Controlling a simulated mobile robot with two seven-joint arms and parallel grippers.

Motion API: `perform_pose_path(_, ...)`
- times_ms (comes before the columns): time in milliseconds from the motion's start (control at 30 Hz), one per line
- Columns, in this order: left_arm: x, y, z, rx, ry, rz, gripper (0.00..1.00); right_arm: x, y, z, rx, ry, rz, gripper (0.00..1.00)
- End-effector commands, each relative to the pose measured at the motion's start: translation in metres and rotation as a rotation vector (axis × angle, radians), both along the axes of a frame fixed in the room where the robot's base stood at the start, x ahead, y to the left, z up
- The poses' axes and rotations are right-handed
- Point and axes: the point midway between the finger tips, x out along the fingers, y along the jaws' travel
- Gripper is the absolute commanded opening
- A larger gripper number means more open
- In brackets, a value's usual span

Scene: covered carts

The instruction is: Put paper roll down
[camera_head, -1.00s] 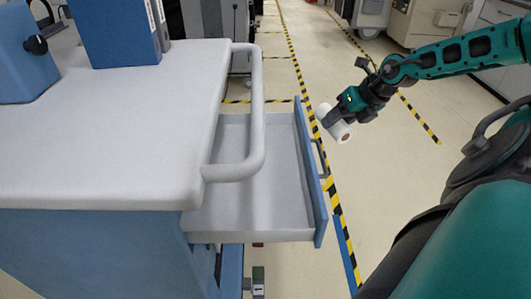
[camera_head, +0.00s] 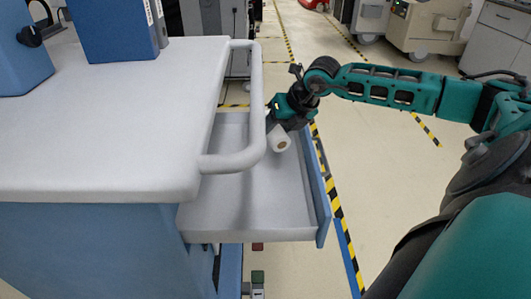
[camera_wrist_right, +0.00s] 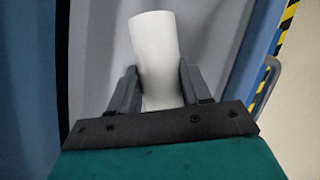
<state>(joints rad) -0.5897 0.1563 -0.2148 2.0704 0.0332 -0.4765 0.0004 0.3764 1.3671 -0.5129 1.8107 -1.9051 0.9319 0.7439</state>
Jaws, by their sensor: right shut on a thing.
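The white paper roll (camera_head: 281,144) is in my right gripper (camera_head: 277,128), over the open drawer (camera_head: 225,222) of the cart, close beside the white handrail. In the right wrist view the roll (camera_wrist_right: 157,60) stands between the two dark fingers of the gripper (camera_wrist_right: 160,88), which are shut on it. The drawer's grey floor (camera_wrist_right: 205,30) shows behind the roll. I cannot tell whether the roll touches the drawer floor. The rail hides part of the roll's left side in the head view. My left gripper is not in view.
The cart's white top (camera_head: 100,120) carries blue boxes or binders (camera_head: 110,30) at the back. The white handrail (camera_head: 257,100) arches over the drawer's left part. The blue drawer front (camera_head: 314,185) bounds it on the right. The drawer looks empty.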

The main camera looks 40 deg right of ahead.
Motion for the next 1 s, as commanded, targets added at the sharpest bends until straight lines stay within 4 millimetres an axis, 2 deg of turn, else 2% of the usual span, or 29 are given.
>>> perform_pose_path(33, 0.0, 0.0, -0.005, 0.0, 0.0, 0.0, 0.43, 0.003, 0.003, -0.013, 0.003, -0.003, -0.001, 0.0)
perform_pose_path(100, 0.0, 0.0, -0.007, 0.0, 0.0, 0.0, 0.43, 0.005, 0.005, -0.023, 0.002, -0.004, 0.0, 0.0)
perform_pose_path(367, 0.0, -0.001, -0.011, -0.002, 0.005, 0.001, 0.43, 0.01, 0.01, -0.045, 0.002, -0.004, 0.0, 0.0)
perform_pose_path(533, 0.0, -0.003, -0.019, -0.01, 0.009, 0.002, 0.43, 0.017, 0.02, -0.081, 0.002, -0.001, 0.001, 0.0)
perform_pose_path(567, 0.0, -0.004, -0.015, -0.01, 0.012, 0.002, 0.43, 0.018, 0.02, -0.073, -0.025, 0.012, 0.003, 0.0)
perform_pose_path(633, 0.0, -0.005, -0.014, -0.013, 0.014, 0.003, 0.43, 0.019, 0.02, -0.072, -0.073, 0.053, 0.004, 0.0)
perform_pose_path(933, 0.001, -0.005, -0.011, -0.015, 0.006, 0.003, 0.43, 0.019, 0.021, -0.071, -0.23, 0.188, 0.002, 0.0)
perform_pose_path(1000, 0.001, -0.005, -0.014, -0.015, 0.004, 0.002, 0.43, 0.018, 0.02, -0.078, -0.232, 0.192, 0.0, 0.0)
